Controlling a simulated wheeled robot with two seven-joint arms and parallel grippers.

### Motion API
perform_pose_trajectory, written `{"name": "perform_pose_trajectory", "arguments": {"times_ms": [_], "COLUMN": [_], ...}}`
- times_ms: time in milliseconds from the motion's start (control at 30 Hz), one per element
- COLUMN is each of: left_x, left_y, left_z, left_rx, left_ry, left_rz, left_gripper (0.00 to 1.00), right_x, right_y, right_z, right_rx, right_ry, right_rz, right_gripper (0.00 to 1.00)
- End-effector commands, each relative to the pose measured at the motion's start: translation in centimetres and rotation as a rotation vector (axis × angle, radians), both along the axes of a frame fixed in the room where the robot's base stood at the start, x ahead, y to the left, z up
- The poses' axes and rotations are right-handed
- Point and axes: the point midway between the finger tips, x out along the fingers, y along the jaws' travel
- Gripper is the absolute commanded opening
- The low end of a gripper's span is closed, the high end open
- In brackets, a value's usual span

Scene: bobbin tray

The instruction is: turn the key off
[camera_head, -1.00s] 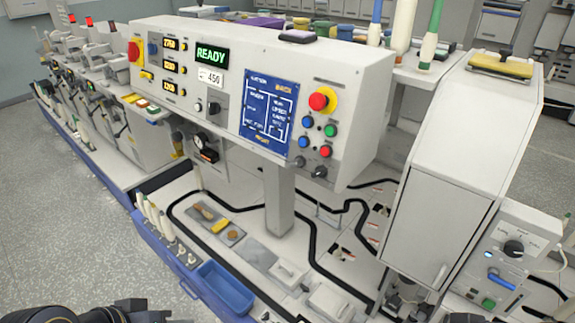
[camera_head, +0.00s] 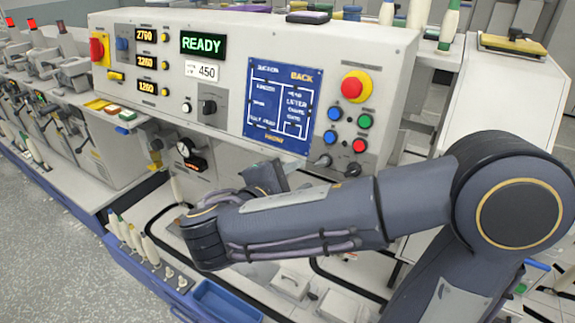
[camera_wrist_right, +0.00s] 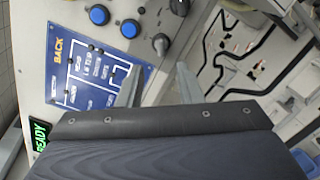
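Two small dark turn switches sit low on the control panel in the head view, a left one (camera_head: 323,160) and a right one (camera_head: 353,168). I cannot tell which is the key or how it is set. In the right wrist view the left switch (camera_wrist_right: 161,42) lies just beyond the fingers and the right one (camera_wrist_right: 180,5) is at the top edge. My right gripper (camera_wrist_right: 158,86) has its two grey fingers apart, with nothing between them. In the head view its hand (camera_head: 266,178) is below the blue screen, its fingertips unclear. My left gripper is out of view.
The control panel (camera_head: 225,75) has a green READY display (camera_head: 203,43), a blue screen (camera_head: 283,103), a red emergency button (camera_head: 353,87) and several coloured buttons close above the switches. A blue bin (camera_head: 222,302) and white bobbins (camera_head: 130,235) are below.

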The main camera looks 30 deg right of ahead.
Motion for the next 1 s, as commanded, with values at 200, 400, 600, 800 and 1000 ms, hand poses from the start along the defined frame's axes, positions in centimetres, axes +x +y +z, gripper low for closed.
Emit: {"name": "perform_pose_trajectory", "arguments": {"times_ms": [200, 400, 600, 800, 1000], "left_x": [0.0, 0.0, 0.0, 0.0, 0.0], "left_y": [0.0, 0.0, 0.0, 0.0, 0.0], "left_z": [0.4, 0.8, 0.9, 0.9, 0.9], "left_rx": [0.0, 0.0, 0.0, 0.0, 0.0], "left_ry": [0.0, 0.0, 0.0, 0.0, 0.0], "left_rz": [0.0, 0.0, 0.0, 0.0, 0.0], "left_gripper": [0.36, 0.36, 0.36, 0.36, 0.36], "right_x": [1.0, 2.3, 2.9, 2.9, 2.9], "right_y": [-2.8, -5.5, -6.8, -6.9, -6.8], "right_z": [-0.5, -1.2, -1.5, -1.6, -1.6], "right_rx": [-0.002, -0.001, 0.0, 0.001, 0.001], "right_ry": [0.002, 0.002, 0.002, 0.002, 0.001], "right_rz": [-0.006, -0.006, -0.002, -0.002, -0.002], "right_gripper": [0.33, 0.33, 0.33, 0.33, 0.14]}}
